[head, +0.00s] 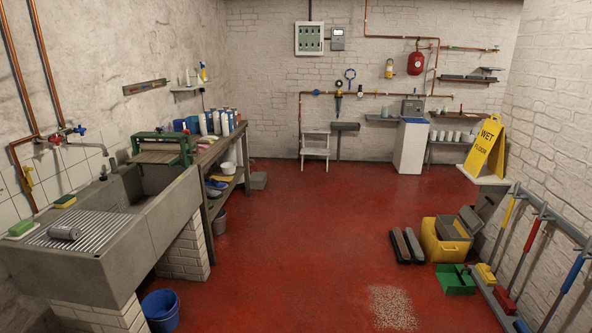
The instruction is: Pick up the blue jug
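Two blue vessels (192,123) stand close together at the near end of the wooden bench (205,152) along the left wall, behind the green-framed wringer. One of them may be the blue jug, but they are too small to tell. The wringer partly hides them, and white and blue bottles (215,121) stand just to their right. A blue bucket (160,309) stands on the floor in front of the sink. My gripper is not in view.
A stone sink (177,214) and the green wringer (160,147) stand at the left. A yellow box (443,241), dark brushes (406,246) and a green dustpan (454,279) lie at the right. Pale grains (393,307) cover a floor patch. The middle red floor (310,230) is clear.

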